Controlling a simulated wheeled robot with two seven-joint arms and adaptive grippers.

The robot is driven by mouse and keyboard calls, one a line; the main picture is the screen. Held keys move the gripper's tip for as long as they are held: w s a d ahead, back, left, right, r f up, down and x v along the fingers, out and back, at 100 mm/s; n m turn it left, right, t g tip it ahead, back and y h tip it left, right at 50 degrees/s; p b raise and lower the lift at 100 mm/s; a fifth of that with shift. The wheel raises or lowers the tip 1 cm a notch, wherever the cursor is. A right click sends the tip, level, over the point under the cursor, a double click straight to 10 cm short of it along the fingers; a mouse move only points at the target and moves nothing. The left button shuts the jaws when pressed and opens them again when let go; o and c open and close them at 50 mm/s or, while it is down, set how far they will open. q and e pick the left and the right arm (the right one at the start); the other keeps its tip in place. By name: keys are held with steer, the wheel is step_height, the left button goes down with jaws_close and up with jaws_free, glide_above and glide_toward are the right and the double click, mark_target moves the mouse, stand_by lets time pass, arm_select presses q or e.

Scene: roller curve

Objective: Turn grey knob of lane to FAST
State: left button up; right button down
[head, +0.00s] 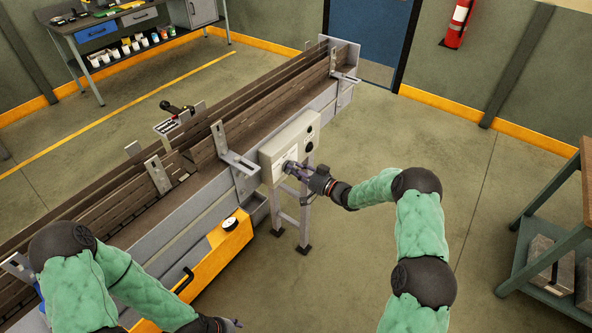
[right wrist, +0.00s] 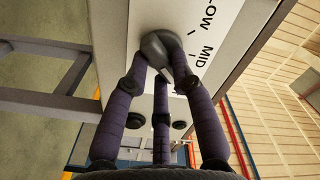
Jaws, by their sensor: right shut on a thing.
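The grey knob (right wrist: 160,46) sits on the pale face of the control box (head: 296,138) at the side of the roller lane (head: 265,105). My right gripper (head: 292,167) is at the lower front of the box. In the right wrist view, its purple fingers (right wrist: 165,70) are closed around the knob. The lettering "LOW" and "MID" with tick marks shows beside the knob; no FAST mark is visible there. The knob's pointer direction is unclear. My left gripper (head: 232,323) is at the bottom edge, mostly cut off, away from the box.
A grey stand (head: 304,218) is under the box. A green shelf (head: 550,235) stands at the right. The floor between is clear.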

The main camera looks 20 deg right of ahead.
steer(key=c, duration=1)
jaws_free()
steer(key=shift+d, duration=0.1)
steer(key=shift+c, duration=0.2)
steer(key=v, duration=1.2)
